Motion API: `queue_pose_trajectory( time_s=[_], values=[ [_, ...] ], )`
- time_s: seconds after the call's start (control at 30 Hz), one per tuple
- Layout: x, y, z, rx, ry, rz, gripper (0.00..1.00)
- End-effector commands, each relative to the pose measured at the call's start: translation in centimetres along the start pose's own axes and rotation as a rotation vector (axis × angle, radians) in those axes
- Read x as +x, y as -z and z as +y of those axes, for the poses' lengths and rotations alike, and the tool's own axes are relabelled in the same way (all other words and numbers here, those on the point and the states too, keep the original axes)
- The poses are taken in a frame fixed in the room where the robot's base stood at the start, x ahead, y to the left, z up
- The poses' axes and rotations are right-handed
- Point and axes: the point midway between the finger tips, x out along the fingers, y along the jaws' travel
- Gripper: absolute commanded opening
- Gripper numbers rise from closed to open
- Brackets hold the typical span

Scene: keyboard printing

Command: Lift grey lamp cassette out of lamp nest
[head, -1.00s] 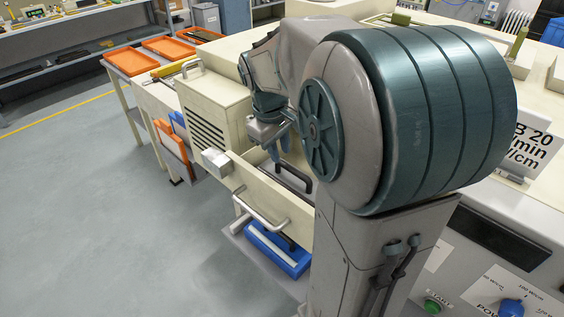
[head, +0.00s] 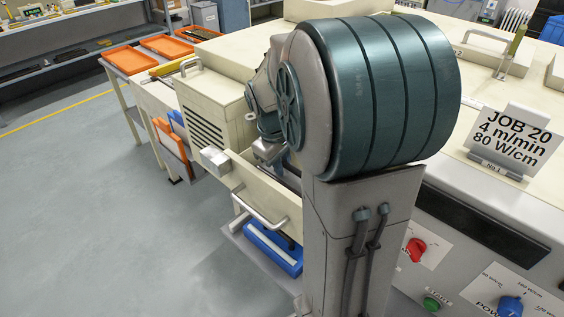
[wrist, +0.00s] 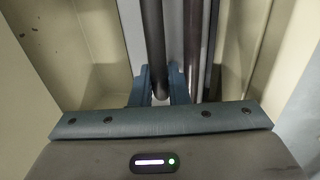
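The lamp nest (head: 262,190) is a cream open box with a metal pull bar, at the machine's side in the head view. Its cream walls (wrist: 95,45) stand either side in the wrist view. Between them lies the grey lamp cassette (wrist: 135,28), with a dark bar-like handle (wrist: 154,40) running lengthwise; my arm hides most of it in the head view. My gripper (wrist: 160,78) points down into the nest, one blue-grey finger each side of the handle. The fingers are very close to the bar; whether they press on it is unclear.
A blue holder (head: 275,250) with a white strip sits low under the nest. A louvred cream housing (head: 215,110) stands to the left, with orange trays (head: 130,60) beyond. The control panel (head: 455,225) is at the right. Floor on the left is clear.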

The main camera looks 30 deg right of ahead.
Motion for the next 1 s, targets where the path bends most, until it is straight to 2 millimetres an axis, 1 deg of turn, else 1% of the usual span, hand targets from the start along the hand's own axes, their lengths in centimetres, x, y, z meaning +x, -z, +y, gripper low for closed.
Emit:
queue_pose_trajectory(
  time_s=[0.27,1.0],
  values=[
    [-0.2,0.1,0.0,0.001,-0.001,0.002,0.0],
    [-3.9,0.1,0.8,0.001,-0.002,0.003,0.0]
  ],
)
